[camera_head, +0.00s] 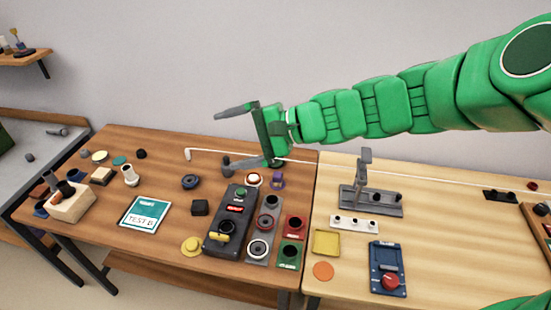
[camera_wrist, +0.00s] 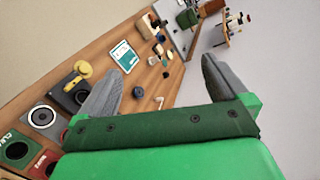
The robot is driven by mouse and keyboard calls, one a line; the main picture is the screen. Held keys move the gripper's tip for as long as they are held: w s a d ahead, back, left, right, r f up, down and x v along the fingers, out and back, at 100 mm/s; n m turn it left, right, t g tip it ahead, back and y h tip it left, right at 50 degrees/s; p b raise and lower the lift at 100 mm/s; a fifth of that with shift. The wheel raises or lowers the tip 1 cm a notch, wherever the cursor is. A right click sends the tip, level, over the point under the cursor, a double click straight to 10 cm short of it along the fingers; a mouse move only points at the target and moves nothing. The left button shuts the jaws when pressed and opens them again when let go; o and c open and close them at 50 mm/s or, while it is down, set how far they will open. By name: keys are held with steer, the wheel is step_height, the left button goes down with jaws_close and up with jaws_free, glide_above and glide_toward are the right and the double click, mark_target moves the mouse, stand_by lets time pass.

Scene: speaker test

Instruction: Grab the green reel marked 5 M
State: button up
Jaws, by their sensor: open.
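My gripper (camera_head: 221,139) is open and empty, its fingers pointing left above the back of the brown wooden table. In the wrist view my gripper (camera_wrist: 162,66) shows both grey fingers spread, with nothing between them. A green square piece with a black round middle (camera_head: 290,253) lies at the front right of the brown table, below and right of my gripper. It also shows at the lower left of the wrist view, as a green piece (camera_wrist: 17,151). A small teal disc (camera_head: 120,160) lies at the table's left. No 5 M mark is readable on either, so I cannot tell which is the reel.
A red square piece (camera_head: 294,224) sits behind the green one. A dark control box (camera_head: 232,222) and grey plates stand to their left. A teal TEST B booklet (camera_head: 146,212) lies further left. A grey stand (camera_head: 364,170) rises on the pale table at right.

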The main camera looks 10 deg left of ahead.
steer(key=w+a+f+m+t+y, duration=0.1)
steer(key=w+f+m+t, duration=0.2)
steer(key=w, duration=0.4)
steer(key=w+a+f+m+t, duration=0.1)
steer(key=w+m+t, duration=0.1)
steer(key=w+m, duration=0.45)
steer(key=w+a+f+m+t+y, duration=0.1)
steer(key=w+f+m+t, duration=0.2)
steer(key=w, duration=0.5)
steer(key=w+d+f+m+t+h, duration=0.1)
steer(key=w+d+f+m+h, duration=0.1)
steer(key=f, duration=0.6)
steer(key=w+d+f+m+t+h, duration=0.1)
steer(key=w+d+f+m+h, duration=0.1)
steer(key=w+f+m, duration=0.3)
steer(key=w+d+f+m+t+h, duration=0.1)
steer(key=w+d+f+m, duration=0.3)
steer(key=f, duration=0.9)
steer(key=shift+d+h, duration=0.1)
steer(key=shift+h, duration=0.8)
steer(key=shift+w+f, duration=0.15)
steer(key=shift+f, duration=0.05)
steer(key=shift+w+a+f, duration=0.35)
steer(key=shift+w+a, duration=0.05)
steer(key=shift+r+x, duration=0.2)
steer(key=shift+x, duration=3)
steer(key=shift+s+a+r, duration=0.1)
steer(key=shift+s+a, duration=0.05)
steer(key=shift+a, duration=0.05)
